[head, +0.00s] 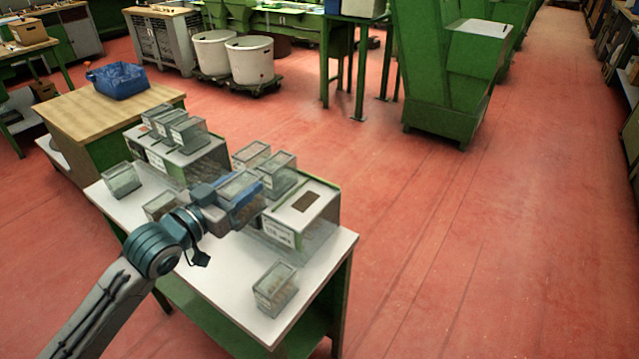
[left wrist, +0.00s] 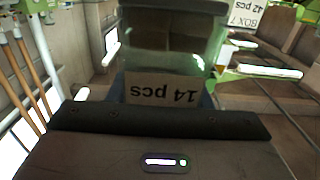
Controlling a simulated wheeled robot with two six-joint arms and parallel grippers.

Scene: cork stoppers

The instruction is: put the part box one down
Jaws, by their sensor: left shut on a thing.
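My left gripper (head: 241,193) is shut on a small clear part box (head: 238,182) above the middle of the white table (head: 215,272). In the left wrist view the held box (left wrist: 165,50) is in front of the jaws, its "14 pcs" label (left wrist: 160,91) upside down. I cannot tell whether its underside touches anything. Other small clear boxes stand on the table: one at the left (head: 121,180), one beside my wrist (head: 158,206), and one near the front corner (head: 275,289). My right gripper is not in view.
The table's front part is mostly bare. A wooden-topped bench (head: 85,118) holds a blue bin (head: 118,80).

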